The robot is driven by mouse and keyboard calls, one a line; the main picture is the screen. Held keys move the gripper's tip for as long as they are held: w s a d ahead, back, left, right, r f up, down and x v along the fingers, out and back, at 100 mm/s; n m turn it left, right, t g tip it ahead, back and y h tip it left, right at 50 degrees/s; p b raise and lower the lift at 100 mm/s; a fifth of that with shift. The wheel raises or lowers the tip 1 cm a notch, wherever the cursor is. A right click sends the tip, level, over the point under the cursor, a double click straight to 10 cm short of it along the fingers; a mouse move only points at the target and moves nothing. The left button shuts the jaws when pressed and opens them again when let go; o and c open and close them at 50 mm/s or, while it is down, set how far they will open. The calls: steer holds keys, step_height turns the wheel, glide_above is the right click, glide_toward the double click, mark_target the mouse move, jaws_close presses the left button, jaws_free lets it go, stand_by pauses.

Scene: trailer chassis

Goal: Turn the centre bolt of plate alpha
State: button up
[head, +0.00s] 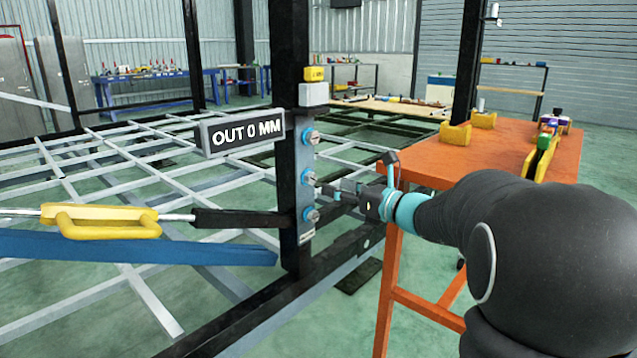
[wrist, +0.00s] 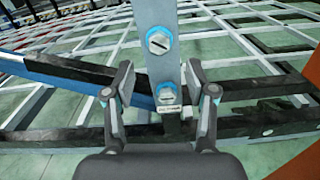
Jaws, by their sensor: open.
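A narrow blue-grey plate (head: 308,158) on the dark upright post carries three bolts with slotted heads and blue rings. The centre bolt (head: 309,178) is in the middle of the column; in the wrist view I take it to be the upper one (wrist: 159,40). The lower bolt (wrist: 167,94) shows just above a small label that I cannot read. The upper bolt (head: 310,136) shows in the head view. My gripper (wrist: 160,72) is open and empty, close in front of the plate, its fingers on either side of it in the wrist view. I cannot tell any contact.
A sign (head: 241,132) reading "OUT 0 MM" juts left of the post. A yellow turnbuckle (head: 100,221) on a rod and a blue beam (head: 140,247) run left. An orange table (head: 490,150) stands right, near my arm. A lattice frame spreads behind.

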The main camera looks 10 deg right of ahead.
mark_target(313, 179)
steer(key=x, duration=0.6)
steer(key=shift+w+a, duration=0.1)
steer(key=shift+a, duration=0.1)
jaws_close()
